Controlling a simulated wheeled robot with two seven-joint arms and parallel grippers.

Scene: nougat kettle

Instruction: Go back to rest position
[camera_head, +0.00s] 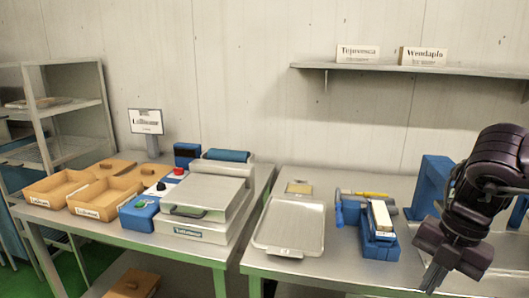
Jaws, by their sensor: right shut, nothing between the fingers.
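My right gripper (432,280) is at the lower right of the head view, at the end of my dark right arm. It points down, over the right part of the right-hand table, and is shut with nothing held. It is apart from the tray and the blue holder to its left. My left gripper is not in the head view.
The right table (330,272) bears a metal tray (290,226), a blue holder (379,246) with a pale block, and a blue stand (431,183). The left table bears a grey machine (205,198) and wooden boxes (103,198). A wall shelf (430,69) is above.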

